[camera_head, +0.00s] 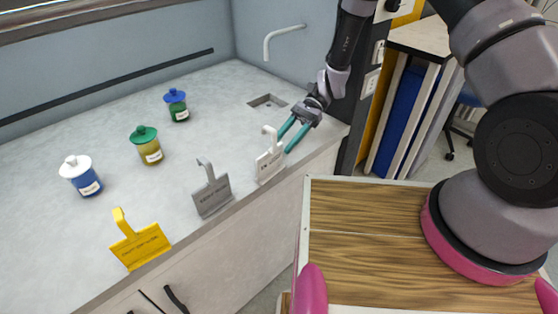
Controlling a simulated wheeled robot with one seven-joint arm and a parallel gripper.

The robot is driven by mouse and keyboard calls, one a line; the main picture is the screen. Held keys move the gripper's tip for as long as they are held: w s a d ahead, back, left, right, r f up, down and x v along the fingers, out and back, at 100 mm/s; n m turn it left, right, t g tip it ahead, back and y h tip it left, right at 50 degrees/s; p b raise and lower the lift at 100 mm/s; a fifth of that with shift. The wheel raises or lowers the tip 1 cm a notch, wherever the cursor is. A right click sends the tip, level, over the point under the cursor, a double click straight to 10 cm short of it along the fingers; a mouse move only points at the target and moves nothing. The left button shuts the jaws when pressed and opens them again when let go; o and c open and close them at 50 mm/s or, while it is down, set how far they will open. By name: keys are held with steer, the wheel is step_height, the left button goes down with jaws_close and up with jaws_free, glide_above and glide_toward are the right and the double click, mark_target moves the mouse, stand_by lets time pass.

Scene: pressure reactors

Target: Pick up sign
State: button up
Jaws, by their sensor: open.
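Three signs with hooked tops stand in a row along the counter's front edge: a yellow sign (142,246), a grey sign (212,196) and a white sign (270,164). Each bears dark lettering too small to read surely. My gripper (287,141) is open, its two teal fingers pointing down and left beside the white sign. The fingertips are close to the white sign's right side; I cannot tell whether they touch it. Nothing shows between the fingers.
On the counter (110,135) stand a white-lidded blue jar (86,182), a green-lidded olive jar (149,151) and a blue-lidded green jar (178,108). A sink opening (266,101) and a tap (283,33) lie behind my gripper. A shelf unit (405,100) stands to the right.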

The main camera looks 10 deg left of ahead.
mark_target(258, 180)
steer(key=shift+s+a+f, duration=0.15)
steer(key=shift+s+f, duration=0.25)
steer(key=shift+f, duration=0.4)
steer(key=x, duration=0.7)
steer(key=shift+s+d+r, duration=0.25)
steer(key=shift+s, duration=0.05)
jaws_close()
